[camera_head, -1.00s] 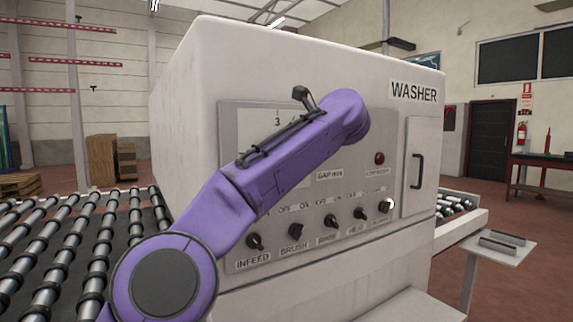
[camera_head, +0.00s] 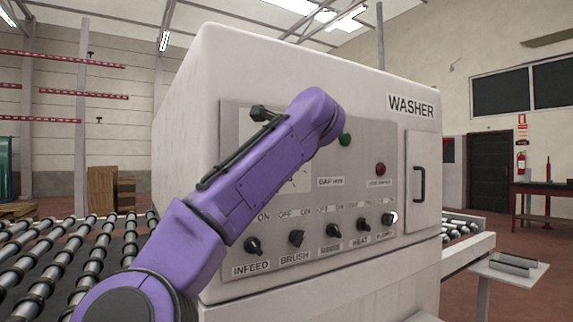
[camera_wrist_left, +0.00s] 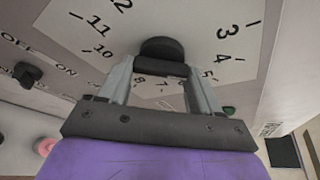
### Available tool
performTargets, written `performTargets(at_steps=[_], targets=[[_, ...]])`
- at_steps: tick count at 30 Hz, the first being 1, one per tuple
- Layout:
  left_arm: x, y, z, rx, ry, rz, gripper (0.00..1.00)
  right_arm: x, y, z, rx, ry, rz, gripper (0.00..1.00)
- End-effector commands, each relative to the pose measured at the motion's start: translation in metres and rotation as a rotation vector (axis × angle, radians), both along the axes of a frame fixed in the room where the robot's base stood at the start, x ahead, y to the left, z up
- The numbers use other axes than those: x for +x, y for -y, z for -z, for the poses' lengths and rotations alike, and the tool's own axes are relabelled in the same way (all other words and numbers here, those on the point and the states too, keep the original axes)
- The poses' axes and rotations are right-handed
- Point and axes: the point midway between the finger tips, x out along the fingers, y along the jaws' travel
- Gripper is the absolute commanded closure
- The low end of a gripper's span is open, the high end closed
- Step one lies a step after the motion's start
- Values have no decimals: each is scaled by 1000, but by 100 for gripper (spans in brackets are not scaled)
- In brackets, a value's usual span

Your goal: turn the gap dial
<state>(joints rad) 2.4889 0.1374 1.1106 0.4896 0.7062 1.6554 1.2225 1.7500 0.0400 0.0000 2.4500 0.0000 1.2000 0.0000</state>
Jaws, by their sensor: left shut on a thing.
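The gap dial's black knob (camera_wrist_left: 162,47) stands on a white numbered plate (camera_wrist_left: 185,22) in the left wrist view. Numerals such as 10, 11, 3 and 4 show around it. My left gripper (camera_wrist_left: 161,69) has its two grey fingers on either side of the knob's dark grip bar and is shut on it. In the head view my purple left arm crosses the washer's panel and hides the dial and the gripper. My right gripper is in neither view.
The washer panel carries a green button (camera_head: 345,139), a red button (camera_head: 380,169) and a row of black switch knobs, including INFEED (camera_head: 253,246), below my arm. A cabinet door with a handle (camera_head: 419,184) is to the right. Roller conveyors (camera_head: 95,236) lie left.

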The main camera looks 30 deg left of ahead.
Motion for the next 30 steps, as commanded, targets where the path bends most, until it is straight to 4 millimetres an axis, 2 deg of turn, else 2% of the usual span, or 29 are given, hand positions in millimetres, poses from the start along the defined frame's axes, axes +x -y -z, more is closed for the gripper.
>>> performTargets(at_steps=[1, 9, 27, 28, 30], targets=[[0, 0, 5, -17, 21, -1, 67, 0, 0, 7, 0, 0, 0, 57], [0, 0, 3, -71, 116, -1, 67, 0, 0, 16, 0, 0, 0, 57], [0, -1, 1, -89, 147, -2, 67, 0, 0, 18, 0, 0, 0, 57], [0, -1, 1, -89, 147, -2, 30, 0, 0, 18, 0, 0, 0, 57], [0, 0, 1, -88, 147, -3, 11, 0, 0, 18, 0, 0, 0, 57]])
